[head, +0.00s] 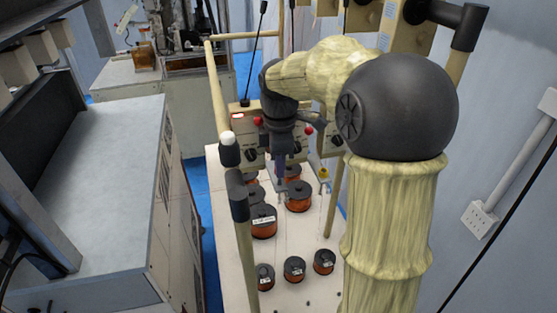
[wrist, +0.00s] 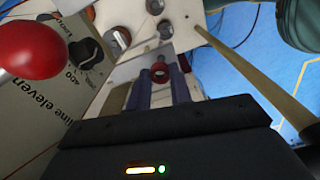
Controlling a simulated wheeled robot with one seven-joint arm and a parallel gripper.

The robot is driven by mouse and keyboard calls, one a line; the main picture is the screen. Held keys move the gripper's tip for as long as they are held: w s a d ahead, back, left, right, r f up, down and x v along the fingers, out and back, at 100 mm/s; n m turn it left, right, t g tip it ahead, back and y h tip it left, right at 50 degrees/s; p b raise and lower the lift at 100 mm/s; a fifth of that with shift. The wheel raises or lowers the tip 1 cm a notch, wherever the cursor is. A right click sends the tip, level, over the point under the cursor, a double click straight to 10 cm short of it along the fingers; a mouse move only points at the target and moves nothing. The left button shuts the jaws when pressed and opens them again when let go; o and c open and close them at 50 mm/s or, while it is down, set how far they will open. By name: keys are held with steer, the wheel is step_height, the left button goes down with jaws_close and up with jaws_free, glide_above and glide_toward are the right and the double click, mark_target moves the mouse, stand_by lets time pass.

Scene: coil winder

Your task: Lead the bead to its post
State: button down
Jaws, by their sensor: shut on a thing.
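My gripper (head: 281,178) points down over the white bench, in front of the winder's control boxes. In the wrist view its two blue-grey fingers (wrist: 161,82) are closed on a small dark red ring-like bead (wrist: 160,71), held at the fingertips. In the head view the bead is too small or hidden to make out. I cannot tell which part is the bead's post. A small yellow piece (head: 324,173) on a metal bracket stands to the right of my gripper, apart from it.
Several copper wire spools (head: 298,196) with black flanges stand on the white bench (head: 232,285), close below my gripper. A control box (wrist: 50,90) with a large red knob (wrist: 33,50) is near the gripper. Wooden poles (head: 244,240) flank the bench. A grey cabinet (head: 95,150) stands left.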

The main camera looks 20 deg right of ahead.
steer(key=shift+s+f+b, duration=0.1)
steer(key=shift+f+b, duration=0.3)
steer(key=shift+b, duration=0.1)
steer(key=shift+f, duration=0.2)
steer(key=shift+f, duration=0.15)
stand_by(1.1)
steer(key=shift+f, duration=0.25)
steer(key=shift+f+b, duration=0.15)
steer(key=shift+b, duration=0.2)
steer(key=shift+s+f, duration=0.1)
steer(key=shift+f, duration=0.1)
steer(key=shift+f+b, duration=0.3)
